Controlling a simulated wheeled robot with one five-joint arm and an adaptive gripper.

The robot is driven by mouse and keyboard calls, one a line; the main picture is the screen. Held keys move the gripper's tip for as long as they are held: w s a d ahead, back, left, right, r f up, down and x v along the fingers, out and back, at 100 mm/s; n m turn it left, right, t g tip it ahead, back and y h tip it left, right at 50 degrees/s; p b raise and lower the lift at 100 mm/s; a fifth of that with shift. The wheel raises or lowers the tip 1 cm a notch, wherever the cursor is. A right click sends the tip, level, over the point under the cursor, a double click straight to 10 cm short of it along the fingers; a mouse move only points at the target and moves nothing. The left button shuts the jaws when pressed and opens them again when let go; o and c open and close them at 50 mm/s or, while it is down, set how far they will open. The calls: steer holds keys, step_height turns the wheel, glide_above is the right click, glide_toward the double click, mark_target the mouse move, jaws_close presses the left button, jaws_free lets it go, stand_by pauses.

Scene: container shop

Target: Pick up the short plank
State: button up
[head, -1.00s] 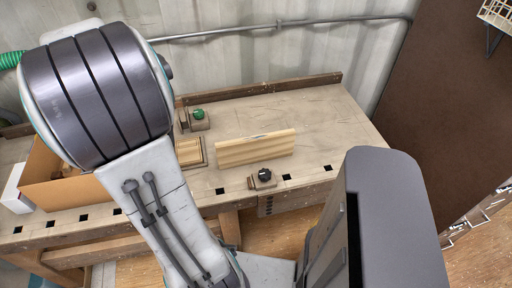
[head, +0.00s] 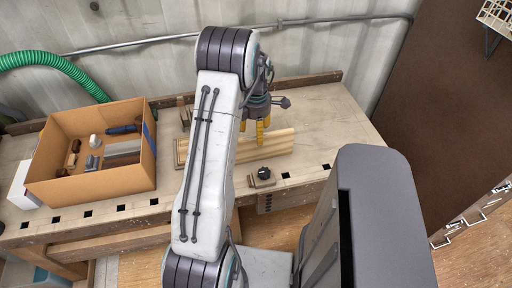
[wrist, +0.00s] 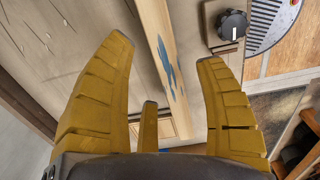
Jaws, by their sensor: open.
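The short plank, a pale wooden board (head: 280,146), stands on the workbench, partly hidden behind my arm and fingers in the head view. My gripper (head: 255,130) is above it with its yellow fingers pointing down. In the wrist view the plank (wrist: 158,45) runs between the spread fingers of my gripper (wrist: 165,52), with blue marks on its face. The gripper is open and holds nothing. I cannot tell whether any finger touches the plank.
A block with a black knob (head: 262,176) sits close in front of the plank; it also shows in the wrist view (wrist: 231,25). A cardboard box (head: 50,192) with several tools stands at left. The workbench (head: 330,115) is clear to the right.

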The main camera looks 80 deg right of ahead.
mark_target(256, 144)
steer(key=shift+a+f+p, duration=0.15)
steer(key=shift+f+p, duration=0.55)
steer(key=shift+f, duration=2.6)
jaws_close()
